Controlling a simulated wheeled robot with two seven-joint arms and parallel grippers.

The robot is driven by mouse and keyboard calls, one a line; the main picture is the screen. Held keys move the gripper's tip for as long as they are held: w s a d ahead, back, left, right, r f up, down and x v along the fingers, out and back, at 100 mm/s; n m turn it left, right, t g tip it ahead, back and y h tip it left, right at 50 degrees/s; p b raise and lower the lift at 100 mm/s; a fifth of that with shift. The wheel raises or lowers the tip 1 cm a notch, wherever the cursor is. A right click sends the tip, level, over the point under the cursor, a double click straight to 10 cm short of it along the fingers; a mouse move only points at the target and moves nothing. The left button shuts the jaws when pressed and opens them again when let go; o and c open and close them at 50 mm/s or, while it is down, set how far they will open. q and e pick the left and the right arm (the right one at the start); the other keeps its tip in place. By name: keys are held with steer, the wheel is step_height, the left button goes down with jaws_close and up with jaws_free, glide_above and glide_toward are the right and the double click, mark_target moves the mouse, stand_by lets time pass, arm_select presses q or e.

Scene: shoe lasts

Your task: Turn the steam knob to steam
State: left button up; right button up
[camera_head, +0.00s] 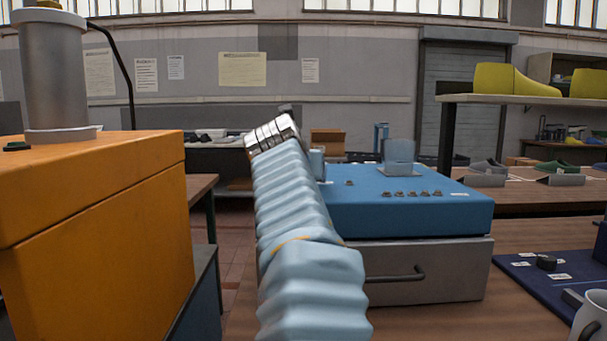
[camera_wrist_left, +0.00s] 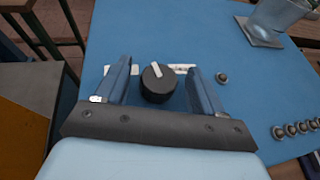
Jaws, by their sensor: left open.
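The steam knob (camera_wrist_left: 158,83) is black and round with a white pointer mark. It sits on the blue top of the machine (camera_wrist_left: 235,110), with a white label strip behind it whose text I cannot read. The pointer tilts slightly left of straight up in the left wrist view. My left gripper (camera_wrist_left: 159,66) is open, with one finger on each side of the knob and visible gaps between. In the head view my left arm's silver wrist (camera_head: 272,133) is over the left side of the blue machine (camera_head: 415,205); the knob and fingers are not clear there. My right gripper is not in view.
Several small buttons (camera_head: 411,193) and a clear bluish cup-like piece (camera_head: 399,156) stand on the machine. An orange box with a grey cylinder (camera_head: 55,70) is left. A dark blue panel with a black knob (camera_head: 547,262) and a white mug (camera_head: 590,320) are right.

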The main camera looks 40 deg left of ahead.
arm_select(q)
steer(key=c, duration=1.1)
steer(key=shift+o, duration=0.2)
steer(key=shift+m+h, duration=0.4)
steer(key=shift+h, duration=0.1)
steer(key=shift+a+m+t+h, duration=0.15)
steer(key=shift+m+t+h, duration=0.25)
steer(key=shift+m+h, duration=0.95)
steer(key=shift+a+m+t+h, duration=0.1)
steer(key=shift+m+t+h, duration=0.3)
steer(key=shift+m+h, duration=0.9)
steer(key=shift+h, duration=0.45)
steer(key=o, duration=1.1)
steer(key=shift+s, duration=0.1)
steer(key=shift+c, duration=0.2)
